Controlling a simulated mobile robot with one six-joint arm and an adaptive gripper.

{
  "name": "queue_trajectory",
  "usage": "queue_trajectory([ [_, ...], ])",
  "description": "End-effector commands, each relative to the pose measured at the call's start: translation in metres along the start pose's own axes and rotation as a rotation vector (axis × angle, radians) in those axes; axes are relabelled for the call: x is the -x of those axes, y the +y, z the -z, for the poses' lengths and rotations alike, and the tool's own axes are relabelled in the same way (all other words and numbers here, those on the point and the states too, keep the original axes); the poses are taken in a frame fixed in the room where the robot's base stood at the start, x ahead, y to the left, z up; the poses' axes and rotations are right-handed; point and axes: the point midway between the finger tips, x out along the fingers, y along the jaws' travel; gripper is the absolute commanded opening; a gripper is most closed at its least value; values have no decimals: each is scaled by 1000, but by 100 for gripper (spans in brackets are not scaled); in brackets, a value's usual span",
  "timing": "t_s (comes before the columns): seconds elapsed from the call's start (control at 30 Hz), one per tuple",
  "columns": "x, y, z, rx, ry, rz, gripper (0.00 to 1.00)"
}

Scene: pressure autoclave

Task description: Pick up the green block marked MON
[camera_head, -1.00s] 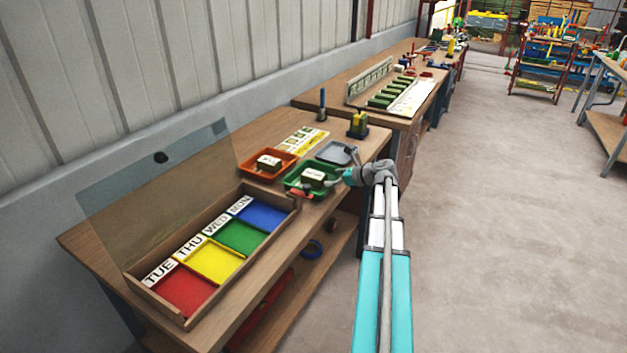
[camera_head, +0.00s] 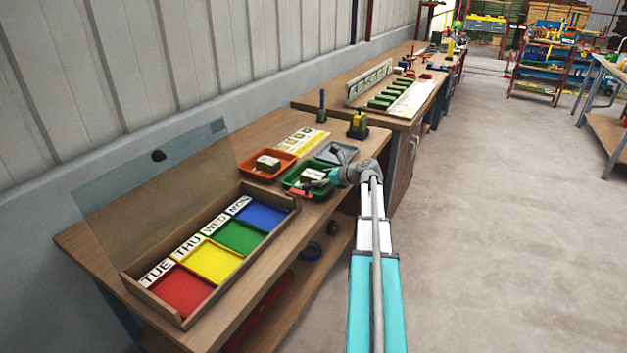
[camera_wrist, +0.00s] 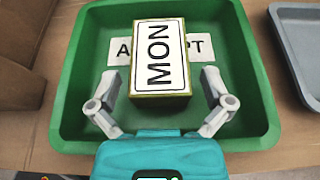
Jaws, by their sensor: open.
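The block marked MON (camera_wrist: 160,58) has a white label on top with black letters and a thin green edge. It lies in the green tray (camera_wrist: 82,88) over a white card with partly covered letters. In the head view the block (camera_head: 312,175) also shows in the green tray (camera_head: 291,184). My gripper (camera_wrist: 166,85) is open, with one finger on each side of the block's near part. Gaps show between the fingers and the block; its height above the block is hard to tell.
An orange tray (camera_head: 250,170) with another block and a grey tray (camera_head: 345,153) stand close by. The wooden box (camera_head: 172,308) with coloured panels marked TUE, THU, WED and MON is at the front left. A post stand (camera_head: 358,126) is behind.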

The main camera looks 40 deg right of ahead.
Motion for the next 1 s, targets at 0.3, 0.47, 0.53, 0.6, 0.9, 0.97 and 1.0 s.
queue_trajectory([
  [0.3,0,0,0,0,0,-1,85],
  [0.47,0,0,0,0,0,-1,55],
  [0.53,0,0,0,0,0,-1,42],
  [0.6,0,0,0,0,0,-1,29],
  [0.9,0,0,0,0,0,-1,22],
  [0.97,0,0,-1,0,0,-1,22],
  [1.0,0,0,-2,0,0,-1,22],
])
